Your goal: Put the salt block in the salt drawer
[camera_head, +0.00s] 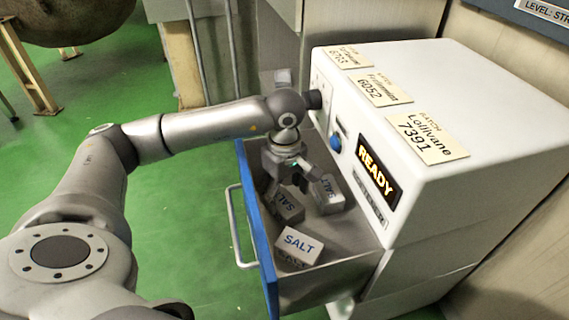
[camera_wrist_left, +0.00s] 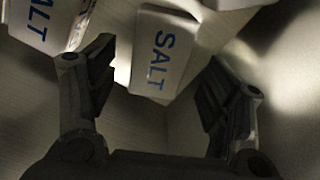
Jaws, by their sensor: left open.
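The salt drawer (camera_head: 262,240) is pulled open, with a blue front and a metal handle. Several white-grey blocks marked SALT lie inside: a front block (camera_head: 299,245), a left block (camera_head: 288,206) and a right block (camera_head: 329,194). My left gripper (camera_head: 293,187) is inside the drawer, pointing down, open and empty, near the left and right blocks. In the left wrist view one salt block (camera_wrist_left: 160,52) lies beyond and between the open fingers (camera_wrist_left: 160,85). Another salt block (camera_wrist_left: 38,22) shows at upper left. My right gripper is not in view.
The white machine (camera_head: 470,100) stands right of and above the drawer, with a READY display (camera_head: 376,171), a blue button (camera_head: 335,144) and batch cards (camera_head: 428,137) on top. Green floor (camera_head: 190,220) is clear at left. A large kettle (camera_head: 65,18) stands far left.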

